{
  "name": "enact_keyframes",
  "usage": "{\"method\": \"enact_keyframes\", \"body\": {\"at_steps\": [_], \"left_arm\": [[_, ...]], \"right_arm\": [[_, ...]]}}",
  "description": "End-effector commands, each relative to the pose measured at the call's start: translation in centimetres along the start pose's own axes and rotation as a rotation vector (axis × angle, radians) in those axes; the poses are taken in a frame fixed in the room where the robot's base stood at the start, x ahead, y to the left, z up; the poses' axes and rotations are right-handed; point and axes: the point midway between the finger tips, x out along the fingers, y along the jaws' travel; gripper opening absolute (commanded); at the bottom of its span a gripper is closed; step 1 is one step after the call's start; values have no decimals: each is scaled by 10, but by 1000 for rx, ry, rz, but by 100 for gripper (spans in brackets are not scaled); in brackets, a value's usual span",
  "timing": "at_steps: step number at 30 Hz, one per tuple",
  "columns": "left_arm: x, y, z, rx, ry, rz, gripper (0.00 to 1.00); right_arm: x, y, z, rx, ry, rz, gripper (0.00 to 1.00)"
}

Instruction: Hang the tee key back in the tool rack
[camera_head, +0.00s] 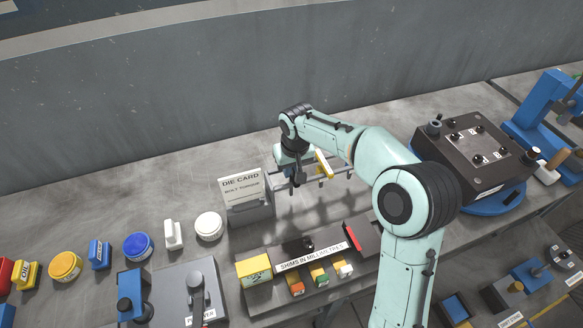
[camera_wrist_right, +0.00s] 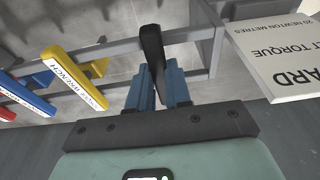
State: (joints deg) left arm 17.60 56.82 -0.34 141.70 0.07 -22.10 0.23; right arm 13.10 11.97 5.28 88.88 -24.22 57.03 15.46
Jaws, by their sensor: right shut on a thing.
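My right gripper (camera_wrist_right: 158,78) is shut on a black handle-like piece, which I take to be the tee key (camera_wrist_right: 151,45), standing between its blue fingers. The rest of the key is hidden or too dark to tell. The tool rack (camera_wrist_right: 191,37) is a grey frame just beyond the fingers; I cannot tell whether the key touches it. In the head view my right gripper (camera_head: 293,174) is at the left part of the rack (camera_head: 341,170), partly hidden by my arm. My left gripper is not in view.
The die card (camera_head: 241,187) stands left of the gripper, on the right in the wrist view. Yellow (camera_wrist_right: 80,75), blue (camera_wrist_right: 25,95) and red (camera_wrist_right: 6,114) wrench handles are on the rack. The shim tray (camera_head: 312,258) is in front. A dark die block (camera_head: 470,155) is right.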

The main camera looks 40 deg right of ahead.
Motion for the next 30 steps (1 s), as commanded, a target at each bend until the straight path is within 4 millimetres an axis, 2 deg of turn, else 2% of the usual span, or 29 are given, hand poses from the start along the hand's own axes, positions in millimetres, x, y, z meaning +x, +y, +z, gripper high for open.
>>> {"method": "enact_keyframes", "body": {"at_steps": [9, 10, 12, 23, 26, 30], "left_arm": [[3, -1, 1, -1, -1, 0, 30], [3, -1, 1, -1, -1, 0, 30], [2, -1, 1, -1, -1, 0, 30], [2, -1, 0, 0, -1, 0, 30], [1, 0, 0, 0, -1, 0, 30], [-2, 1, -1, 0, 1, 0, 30]], "right_arm": [[4, 0, 1, 0, 0, 0, 0], [4, 0, 1, 0, 0, 0, 25], [4, 0, 1, 0, 0, 0, 48], [0, 0, 0, 0, 1, 0, 48], [-11, 0, 0, 0, 3, 0, 48], [-40, 0, -1, 0, 6, 0, 48]]}}
